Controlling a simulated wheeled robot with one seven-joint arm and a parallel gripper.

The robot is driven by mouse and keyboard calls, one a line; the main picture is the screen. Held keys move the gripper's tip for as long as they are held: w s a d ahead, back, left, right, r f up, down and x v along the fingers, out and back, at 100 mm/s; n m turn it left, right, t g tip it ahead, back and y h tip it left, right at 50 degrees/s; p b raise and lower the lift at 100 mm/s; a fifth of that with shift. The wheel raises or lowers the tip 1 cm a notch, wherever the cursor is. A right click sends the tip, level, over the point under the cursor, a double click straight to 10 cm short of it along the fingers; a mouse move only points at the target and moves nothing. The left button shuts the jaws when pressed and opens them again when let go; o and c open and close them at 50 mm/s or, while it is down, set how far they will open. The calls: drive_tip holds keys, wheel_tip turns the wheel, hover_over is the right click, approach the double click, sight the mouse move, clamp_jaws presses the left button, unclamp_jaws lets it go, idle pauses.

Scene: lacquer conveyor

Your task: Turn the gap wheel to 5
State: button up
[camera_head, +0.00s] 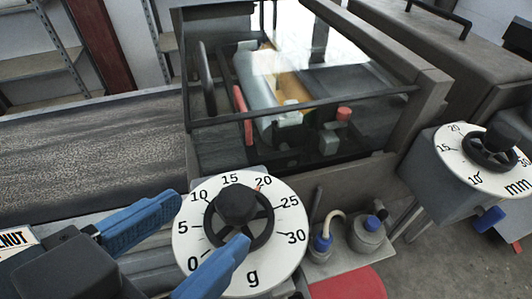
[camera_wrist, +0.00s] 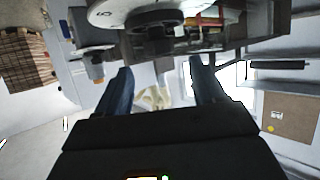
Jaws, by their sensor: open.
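A round white dial marked "g" (camera_head: 213,270), numbered 0 to 30, faces me with a dark handwheel (camera_head: 237,208) and knob at its centre. A small red mark sits near 20. A second white dial marked "mm" (camera_head: 478,182), with its own dark handwheel (camera_head: 490,152), is at the right; 10, 15, 20 and 30 are legible, its setting is not. No label reading "gap" shows. My gripper (camera_head: 212,218) is open and empty at the g dial, one blue finger overlapping its lower face, the other at its left edge. In the wrist view the g dial (camera_wrist: 118,12) is at the top, beyond the open fingers (camera_wrist: 160,68).
A glass-covered machine housing (camera_head: 300,122) stands behind the g dial, with a dark conveyor belt (camera_head: 90,150) running left. Small containers with blue caps (camera_head: 368,235) stand right of the dial, above a red surface (camera_head: 348,285). Open floor (camera_head: 430,260) shows between the dials.

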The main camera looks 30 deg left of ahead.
sight(235, 200)
drive_tip(key=x, duration=0.7)
drive_tip(key=shift+p, duration=0.3)
drive_tip(key=c, duration=1)
drive_tip(key=shift+y, duration=0.3)
